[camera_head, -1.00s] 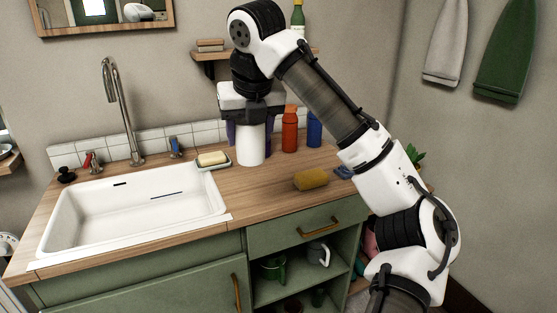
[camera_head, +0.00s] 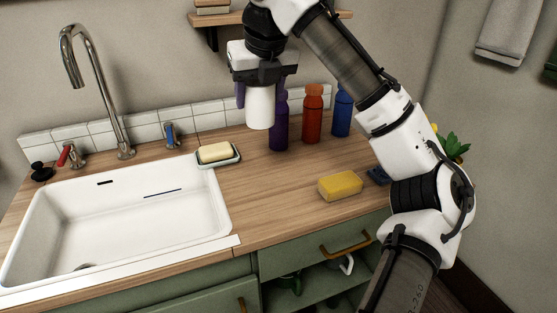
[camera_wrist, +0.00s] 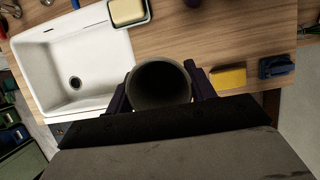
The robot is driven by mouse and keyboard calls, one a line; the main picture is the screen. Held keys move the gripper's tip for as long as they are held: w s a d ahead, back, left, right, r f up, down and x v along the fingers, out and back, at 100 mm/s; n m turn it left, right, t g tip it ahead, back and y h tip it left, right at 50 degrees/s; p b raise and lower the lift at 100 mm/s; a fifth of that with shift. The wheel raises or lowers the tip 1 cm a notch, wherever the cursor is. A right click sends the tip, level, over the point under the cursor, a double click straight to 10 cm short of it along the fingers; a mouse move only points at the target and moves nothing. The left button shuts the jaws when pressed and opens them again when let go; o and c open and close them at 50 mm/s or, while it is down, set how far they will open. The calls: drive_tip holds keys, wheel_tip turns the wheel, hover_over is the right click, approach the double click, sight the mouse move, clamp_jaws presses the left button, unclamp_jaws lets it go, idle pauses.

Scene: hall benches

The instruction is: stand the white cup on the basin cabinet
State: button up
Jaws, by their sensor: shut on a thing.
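My gripper (camera_head: 260,90) is shut on the white cup (camera_head: 260,109) and holds it upright. In the wrist view the cup (camera_wrist: 160,86) shows its open, dark, empty inside between the two purple fingers. The basin cabinet (camera_head: 190,283) is green with a wooden top (camera_head: 262,190) and a white basin (camera_head: 115,222) on the left. The cup hangs over the back of the wooden top, and its bottom appears clear of the wood. The purple bottle stands close to its right in the head view.
Purple (camera_head: 279,128), red (camera_head: 313,115) and blue (camera_head: 342,112) bottles stand along the back. A soap dish (camera_head: 222,160) sits beside the basin. The wood between soap dish and sponge is clear.

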wheel_tip(320, 180, down, 18)
drive_tip(key=shift+r+b, duration=0.2)
drive_tip(key=shift+b, duration=0.35)
drive_tip(key=shift+f, duration=0.15)
drive_tip(key=o, duration=1)
drive_tip(key=v, duration=1.2)
drive_tip(key=shift+s, duration=0.1)
